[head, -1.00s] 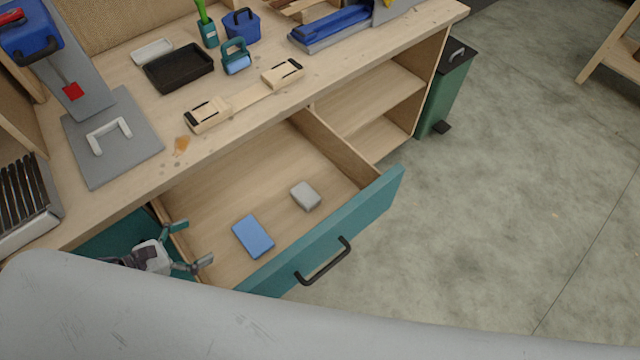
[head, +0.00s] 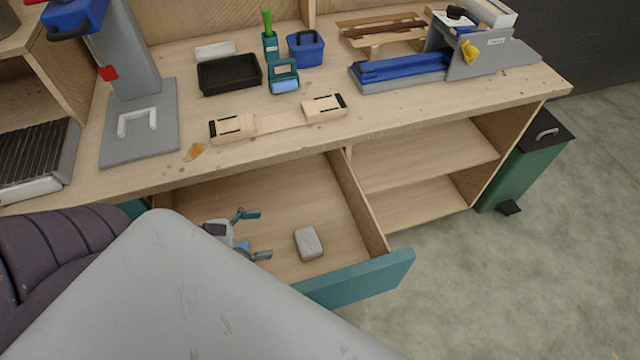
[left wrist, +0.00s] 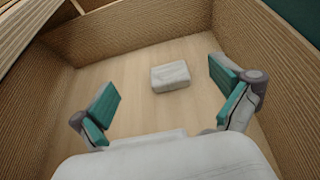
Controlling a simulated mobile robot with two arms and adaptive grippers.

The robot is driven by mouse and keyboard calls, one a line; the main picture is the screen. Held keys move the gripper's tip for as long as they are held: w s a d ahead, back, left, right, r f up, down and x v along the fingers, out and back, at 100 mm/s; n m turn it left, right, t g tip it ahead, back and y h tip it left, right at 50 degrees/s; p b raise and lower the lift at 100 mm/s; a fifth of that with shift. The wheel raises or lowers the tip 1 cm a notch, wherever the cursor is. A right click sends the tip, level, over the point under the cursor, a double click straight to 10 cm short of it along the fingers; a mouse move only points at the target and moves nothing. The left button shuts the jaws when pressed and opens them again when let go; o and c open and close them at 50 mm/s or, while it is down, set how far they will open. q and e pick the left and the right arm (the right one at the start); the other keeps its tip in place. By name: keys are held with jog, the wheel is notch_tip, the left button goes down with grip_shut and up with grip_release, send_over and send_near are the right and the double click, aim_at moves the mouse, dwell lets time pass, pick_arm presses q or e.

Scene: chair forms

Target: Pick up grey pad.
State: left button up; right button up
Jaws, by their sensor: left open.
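The grey pad (head: 308,243) is a small light block lying flat on the floor of the open drawer. It also shows in the left wrist view (left wrist: 170,77), beyond and between my fingertips. My left gripper (head: 256,235) is inside the drawer, to the left of the pad, with its teal-tipped fingers spread wide and nothing between them. In the left wrist view my left gripper (left wrist: 166,102) is open and apart from the pad. My right gripper is not in view.
The drawer's teal front (head: 360,280) and wooden side wall (head: 358,203) bound the space around the pad. The workbench top (head: 300,140) with tools overhangs the drawer's back.

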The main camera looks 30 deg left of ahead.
aim_at(310, 240)
pick_arm(q)
notch_tip(310, 240, down, 6)
jog(key=b, duration=0.5)
jog(key=shift+w+d, duration=0.1)
jog(key=shift+w, duration=0.05)
jog(key=x, duration=0.5)
jog(key=shift+w+d, duration=0.2)
jog(key=shift+w, duration=0.1)
jog(key=shift+x, duration=0.75)
jog(key=shift+f+x, duration=0.2)
jog(key=shift+x, duration=1)
jog(key=shift+f+x, duration=0.2)
jog(key=shift+x, duration=1)
jog(key=shift+s+a, duration=0.1)
jog(key=shift+s, duration=0.1)
jog(key=c, duration=0.7)
